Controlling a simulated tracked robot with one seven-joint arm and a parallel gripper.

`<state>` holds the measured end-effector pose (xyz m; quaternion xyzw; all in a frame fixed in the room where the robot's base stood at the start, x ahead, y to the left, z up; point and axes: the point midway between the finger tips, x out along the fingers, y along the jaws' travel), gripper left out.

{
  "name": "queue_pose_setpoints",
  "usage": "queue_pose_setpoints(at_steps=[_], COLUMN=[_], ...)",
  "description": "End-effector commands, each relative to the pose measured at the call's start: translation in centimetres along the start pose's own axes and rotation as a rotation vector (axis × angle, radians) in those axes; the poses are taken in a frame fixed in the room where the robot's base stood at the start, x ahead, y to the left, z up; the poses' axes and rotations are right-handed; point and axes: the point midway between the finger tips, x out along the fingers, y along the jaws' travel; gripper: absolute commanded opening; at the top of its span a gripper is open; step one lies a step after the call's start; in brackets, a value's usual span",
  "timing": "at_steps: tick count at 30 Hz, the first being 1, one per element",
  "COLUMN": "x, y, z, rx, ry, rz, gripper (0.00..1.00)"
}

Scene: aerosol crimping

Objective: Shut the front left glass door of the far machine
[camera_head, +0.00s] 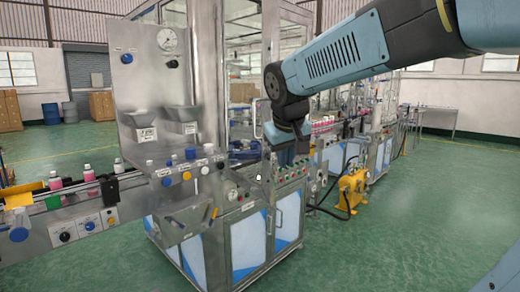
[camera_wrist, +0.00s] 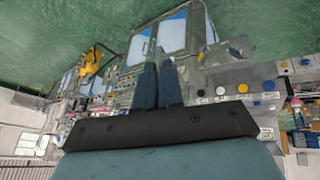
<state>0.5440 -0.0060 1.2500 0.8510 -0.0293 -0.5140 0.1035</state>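The far machine (camera_head: 378,150) stands behind and right of the near machine, with a metal frame and glass panels partly hidden by my arm. I cannot tell its front left glass door apart from the other frames. A tall glazed frame (camera_head: 243,92) with a pale upright handle (camera_head: 256,118) shows just left of my gripper. My gripper (camera_head: 284,150) hangs pointing down in front of the near machine's control panel. In the wrist view, my gripper's two blue fingers (camera_wrist: 158,72) lie side by side, shut, with nothing seen between them.
The near machine has a steel gauge panel (camera_head: 158,85), a button console (camera_head: 285,172) and blue-white cabinet doors (camera_head: 248,242). A conveyor (camera_head: 75,195) with bottles runs left. A yellow pump (camera_head: 352,187) with hoses stands on the floor. Green floor at right is clear.

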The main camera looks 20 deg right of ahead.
Motion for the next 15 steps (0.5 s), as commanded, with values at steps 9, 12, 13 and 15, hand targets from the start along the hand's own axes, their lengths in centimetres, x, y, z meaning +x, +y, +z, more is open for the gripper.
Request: queue_pose_setpoints(at_steps=[9, 12, 13, 15], x=[3.5, 4.7, 5.1, 5.8], y=[-0.3, -0.7, -0.8, -1.1], z=[-11.3, -14.4, -15.3, -16.9], rx=[-0.099, -0.127, -0.134, -0.148], ry=[0.011, 0.019, 0.021, 0.026], rz=[0.096, 0.123, 0.13, 0.145], gripper=[0.0, 0.0, 0.0, 0.0])
